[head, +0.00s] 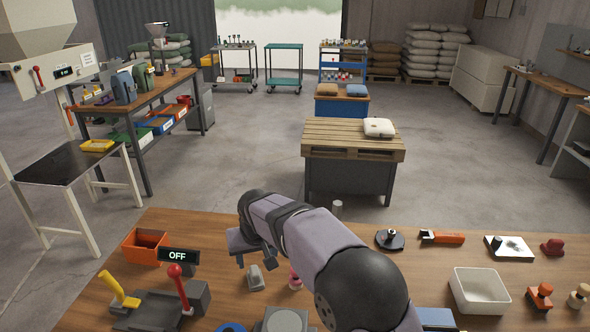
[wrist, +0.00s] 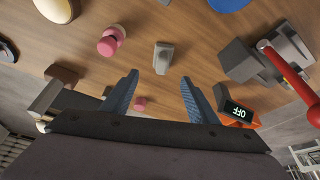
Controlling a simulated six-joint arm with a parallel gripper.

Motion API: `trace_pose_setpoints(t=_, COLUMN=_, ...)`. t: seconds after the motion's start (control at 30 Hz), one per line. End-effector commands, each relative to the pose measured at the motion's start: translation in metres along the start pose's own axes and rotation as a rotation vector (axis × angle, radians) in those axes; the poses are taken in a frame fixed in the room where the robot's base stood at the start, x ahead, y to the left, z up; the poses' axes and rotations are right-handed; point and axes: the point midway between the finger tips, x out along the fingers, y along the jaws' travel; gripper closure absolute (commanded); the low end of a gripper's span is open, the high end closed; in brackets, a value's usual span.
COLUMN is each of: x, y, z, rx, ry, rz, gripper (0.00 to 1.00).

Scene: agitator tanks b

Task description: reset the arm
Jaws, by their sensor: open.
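My arm reaches from the bottom of the head view over the wooden bench (head: 200,222), with my gripper (head: 250,252) above its middle-left part. In the wrist view my gripper (wrist: 158,98) shows two blue-grey fingers spread apart with nothing held between them. A small grey block (head: 254,279) lies on the bench just below the gripper; it also shows in the wrist view (wrist: 163,58), just beyond the fingertips. A pink knob-like piece (wrist: 111,40) stands beside it, apart from the fingers. Part of the bench is hidden behind my arm.
An orange bin (head: 143,247), an OFF display (head: 178,255), a yellow lever (head: 118,289) and a red lever (head: 179,287) stand left of the gripper. A white bin (head: 478,293), an orange-handled tool (head: 442,237) and stamp-like pieces (head: 540,297) are right of my arm.

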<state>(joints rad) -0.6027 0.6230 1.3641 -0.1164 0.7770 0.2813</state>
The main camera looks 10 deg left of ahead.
Motion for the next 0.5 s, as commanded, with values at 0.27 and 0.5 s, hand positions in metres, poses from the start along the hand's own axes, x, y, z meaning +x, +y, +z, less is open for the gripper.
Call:
trace_pose_setpoints(t=0.27, x=-0.037, y=0.088, z=0.039, rx=0.084, ry=-0.049, rz=0.041, gripper=0.46)
trace_pose_setpoints(t=0.5, x=-0.09, y=0.184, z=0.138, rx=0.216, ry=-0.125, rz=0.083, gripper=0.46)
